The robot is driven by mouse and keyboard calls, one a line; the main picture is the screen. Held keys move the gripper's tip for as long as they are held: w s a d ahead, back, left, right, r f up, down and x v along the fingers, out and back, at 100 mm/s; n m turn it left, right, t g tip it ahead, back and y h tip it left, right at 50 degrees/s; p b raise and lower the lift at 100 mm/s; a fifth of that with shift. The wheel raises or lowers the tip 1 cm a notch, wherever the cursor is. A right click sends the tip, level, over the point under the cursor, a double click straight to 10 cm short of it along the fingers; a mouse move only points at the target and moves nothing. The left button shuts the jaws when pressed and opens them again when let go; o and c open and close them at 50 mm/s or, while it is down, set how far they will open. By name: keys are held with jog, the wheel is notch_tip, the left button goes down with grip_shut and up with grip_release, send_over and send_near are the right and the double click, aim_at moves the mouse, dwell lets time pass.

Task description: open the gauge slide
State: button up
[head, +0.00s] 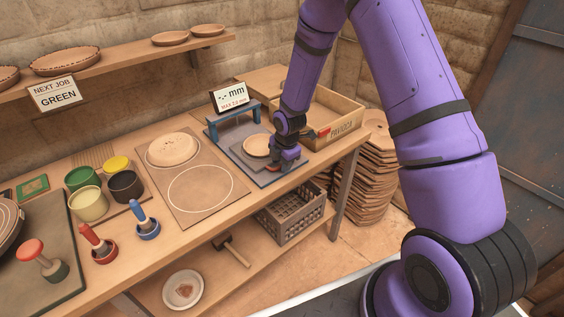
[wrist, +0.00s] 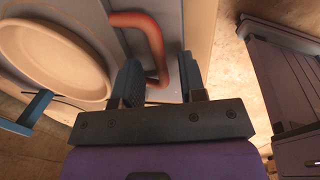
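The gauge slide (head: 238,149) is a grey plate on the bench under a blue bridge (head: 233,120) with a "-.- mm" display (head: 230,97). A pale round dish (head: 256,146) lies on it, and shows at left in the wrist view (wrist: 50,55). A red bent handle (wrist: 152,40) stands at the slide's edge. My gripper (wrist: 160,75) is down at this edge, with its fingers apart on either side of one leg of the handle. Gaps show between handle and fingers. In the head view my gripper (head: 284,160) hides most of the handle.
Left of the gauge is a board (head: 190,200) with a clay disc and a drawn circle. Paint pots and stamps stand further left. A crate (head: 292,215) sits below the bench.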

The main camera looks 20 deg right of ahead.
notch_tip(320, 180, up, 11)
jog(key=s, duration=0.1)
jog(key=shift+s+d+f, duration=0.2)
jog(key=shift+s+d, duration=0.1)
jog(key=shift+s, duration=0.1)
dwell(0.5)
jog(key=s+d+r+m+t+h, duration=0.1)
jog(key=s+r+m, duration=0.45)
jog(key=r, duration=0.55)
jog(key=s+d+r+m+t+h, duration=0.1)
jog(key=s+d+r+m, duration=0.1)
jog(key=s+r+m, duration=1.05)
jog(key=s+r, duration=0.1)
jog(key=s, duration=0.4)
jog(key=s+r+m+t+y, duration=0.1)
jog(key=s+r+m, duration=0.2)
jog(key=s+r, duration=0.3)
jog(key=s, duration=0.3)
jog(key=shift+d+r+m, duration=0.15)
jog(key=shift+d+m, duration=0.05)
jog(key=shift+m, duration=0.2)
